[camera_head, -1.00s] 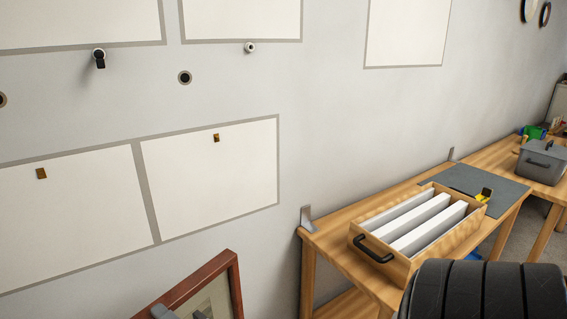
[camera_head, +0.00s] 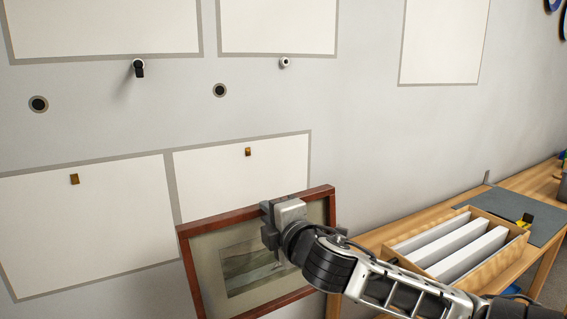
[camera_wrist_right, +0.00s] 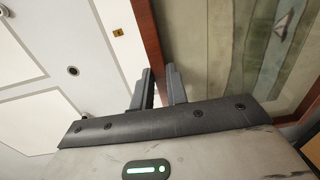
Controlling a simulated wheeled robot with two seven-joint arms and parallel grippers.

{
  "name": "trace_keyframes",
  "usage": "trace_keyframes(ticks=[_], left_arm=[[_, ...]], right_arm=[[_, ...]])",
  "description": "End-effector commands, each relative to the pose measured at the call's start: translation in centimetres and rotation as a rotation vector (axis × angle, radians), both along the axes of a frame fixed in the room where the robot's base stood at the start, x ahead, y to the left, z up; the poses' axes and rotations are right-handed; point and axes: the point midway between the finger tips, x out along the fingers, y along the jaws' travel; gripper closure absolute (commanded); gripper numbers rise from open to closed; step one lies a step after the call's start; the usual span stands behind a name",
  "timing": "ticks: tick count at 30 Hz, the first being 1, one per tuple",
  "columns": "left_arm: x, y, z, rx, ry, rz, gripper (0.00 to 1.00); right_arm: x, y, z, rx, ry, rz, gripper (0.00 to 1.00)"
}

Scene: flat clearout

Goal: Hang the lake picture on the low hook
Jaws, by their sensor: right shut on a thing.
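The framed lake picture (camera_head: 240,287) has a red-brown wooden frame and a muted green-grey scene. It hangs tilted in the air in front of the wall, covering the lower part of a white panel. My right gripper (camera_head: 269,216) is shut on its top frame bar; in the right wrist view the bar (camera_wrist_right: 149,38) runs between the fingers (camera_wrist_right: 160,86). Two small brass hooks are on the lower white panels: one at left (camera_head: 74,179) and one above the picture (camera_head: 248,152). A brass hook also shows in the wrist view (camera_wrist_right: 118,33). My left gripper is out of view.
A black peg (camera_head: 139,69), a white knob (camera_head: 285,62) and round dark-centred discs (camera_head: 220,90) are higher on the wall. At right, a wooden bench holds a crate (camera_head: 488,270) with white boards and a grey mat (camera_head: 515,213).

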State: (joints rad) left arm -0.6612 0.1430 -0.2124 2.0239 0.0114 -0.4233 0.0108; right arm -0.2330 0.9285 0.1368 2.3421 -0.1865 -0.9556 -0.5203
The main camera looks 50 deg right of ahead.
Motion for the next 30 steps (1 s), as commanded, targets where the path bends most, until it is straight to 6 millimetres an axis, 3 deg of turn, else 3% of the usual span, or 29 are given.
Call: trace_keyframes(ticks=[1,6,12,18,30], left_arm=[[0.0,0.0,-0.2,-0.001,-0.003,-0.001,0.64],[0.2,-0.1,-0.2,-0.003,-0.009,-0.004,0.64],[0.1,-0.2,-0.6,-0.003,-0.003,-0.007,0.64],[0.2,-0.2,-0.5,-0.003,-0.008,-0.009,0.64],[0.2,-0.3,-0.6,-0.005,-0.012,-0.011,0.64]], right_arm=[[0.1,-0.9,1.7,-0.009,-0.008,-0.008,1.00],[0.0,-2.6,6.2,-0.008,0.010,-0.022,1.00],[-0.6,-3.0,10.0,-0.009,0.032,-0.011,1.00],[-1.0,-2.8,11.5,-0.011,0.044,0.000,1.00],[-1.1,-2.8,11.4,-0.011,0.039,0.002,1.00]])
